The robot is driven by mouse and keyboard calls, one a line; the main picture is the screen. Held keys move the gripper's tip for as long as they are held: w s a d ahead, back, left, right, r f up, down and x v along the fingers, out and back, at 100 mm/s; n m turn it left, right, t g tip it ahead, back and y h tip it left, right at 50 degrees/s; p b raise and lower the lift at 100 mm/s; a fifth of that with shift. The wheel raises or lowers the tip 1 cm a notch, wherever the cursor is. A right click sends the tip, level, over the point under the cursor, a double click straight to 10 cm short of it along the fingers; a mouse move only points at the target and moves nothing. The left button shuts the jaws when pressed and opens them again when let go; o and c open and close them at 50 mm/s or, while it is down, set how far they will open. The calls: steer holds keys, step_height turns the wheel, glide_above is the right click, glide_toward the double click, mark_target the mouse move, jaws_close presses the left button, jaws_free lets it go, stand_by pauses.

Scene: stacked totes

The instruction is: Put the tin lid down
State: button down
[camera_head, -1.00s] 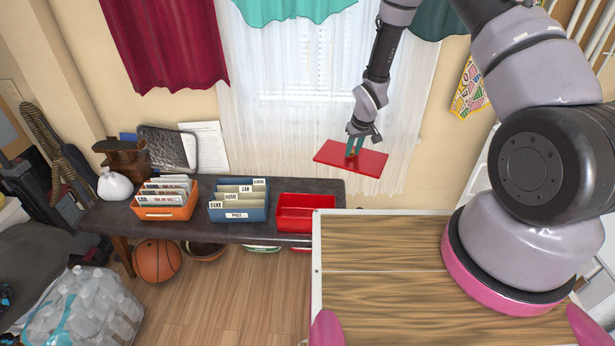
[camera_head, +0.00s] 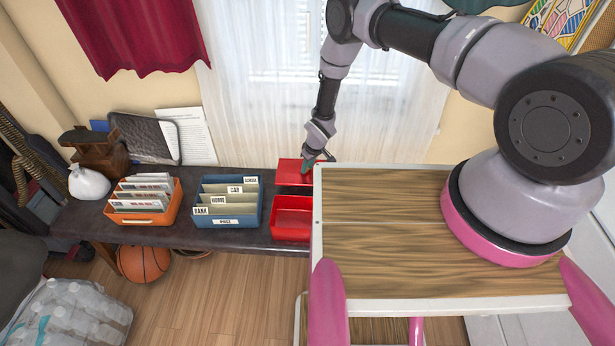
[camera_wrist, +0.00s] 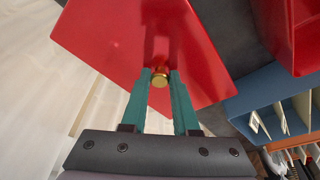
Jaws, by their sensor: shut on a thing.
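The red tin lid (camera_head: 288,173) is a flat red plate with a small brass knob (camera_wrist: 160,79). My gripper (camera_head: 308,165) is shut on this knob, with its green fingers on either side of it in the wrist view (camera_wrist: 160,88). The lid is behind the open red tin (camera_head: 292,235), near the back of the dark bench. I cannot tell whether the lid touches the bench. Its right end is partly hidden by my gripper and the wooden tabletop. A corner of the tin shows at the upper right of the wrist view (camera_wrist: 302,35).
A blue file box (camera_head: 226,221) stands left of the tin, and an orange file box (camera_head: 143,217) further left. A wooden tabletop with a white edge (camera_head: 400,240) is close on the right. A sheer curtain (camera_head: 245,120) hangs behind the bench (camera_head: 195,237).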

mark_target(309, 173)
steer(key=shift+f, duration=2.95)
steer(key=shift+f, duration=0.1)
steer(key=c, duration=0.7)
jaws_free()
steer(key=v, duration=1.2)
steer(key=shift+d, duration=0.1)
